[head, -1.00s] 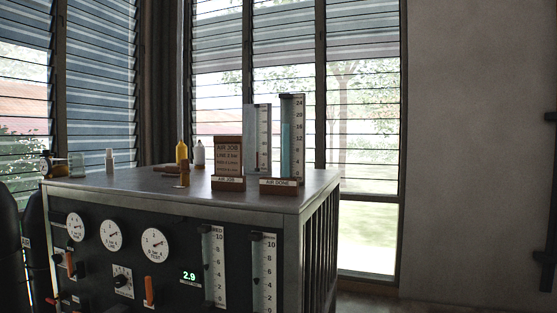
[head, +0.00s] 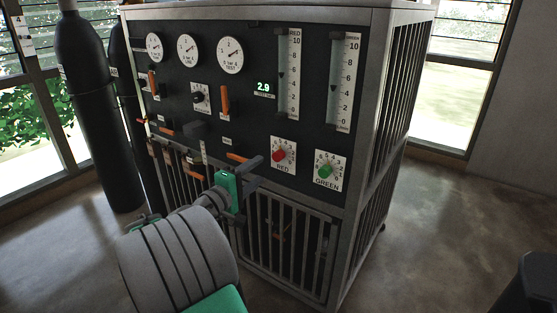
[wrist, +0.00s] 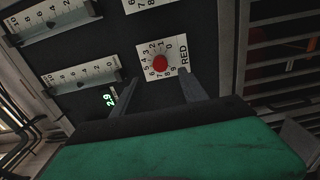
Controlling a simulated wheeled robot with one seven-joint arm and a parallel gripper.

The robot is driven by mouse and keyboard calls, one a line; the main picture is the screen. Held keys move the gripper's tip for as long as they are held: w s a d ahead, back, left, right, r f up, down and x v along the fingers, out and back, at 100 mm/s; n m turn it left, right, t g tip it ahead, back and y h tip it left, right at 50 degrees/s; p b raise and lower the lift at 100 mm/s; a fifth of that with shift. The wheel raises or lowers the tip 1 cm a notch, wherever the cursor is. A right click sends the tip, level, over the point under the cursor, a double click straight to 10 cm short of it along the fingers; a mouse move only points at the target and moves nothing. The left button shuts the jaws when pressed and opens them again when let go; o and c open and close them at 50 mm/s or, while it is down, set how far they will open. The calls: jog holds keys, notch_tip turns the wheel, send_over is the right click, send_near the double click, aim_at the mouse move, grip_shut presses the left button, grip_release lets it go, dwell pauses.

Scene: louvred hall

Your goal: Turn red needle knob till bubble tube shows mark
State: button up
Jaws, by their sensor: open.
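The red needle knob (head: 278,155) sits on a white dial plate marked RED, low on the dark front panel. In the wrist view the knob (wrist: 160,63) is ahead, between my fingers' lines. My gripper (head: 259,162) is open and empty, just left of the knob in the head view. In the wrist view the gripper (wrist: 158,88) has a finger on each side, seemingly short of the knob. Above it stands an upright scaled tube (head: 288,75) labelled RED, with a dark float around mid-scale. I cannot tell a target mark on it.
The green knob (head: 325,171) and its tube (head: 345,80) are close on the right. Orange levers (head: 225,100), round gauges (head: 229,55) and a display (head: 263,86) reading 2.9 share the panel. Dark cylinders (head: 92,110) stand left.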

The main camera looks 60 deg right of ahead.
aim_at(276, 158)
jog(key=d, duration=0.3)
jog(key=s+d, duration=0.1)
jog(key=d, duration=0.5)
jog(key=shift+s+d+p, duration=0.25)
jog(key=shift+d+p, duration=0.05)
jog(key=shift+d, duration=0.05)
jog(key=shift+c, duration=0.3)
grip_shut()
dwell(0.8)
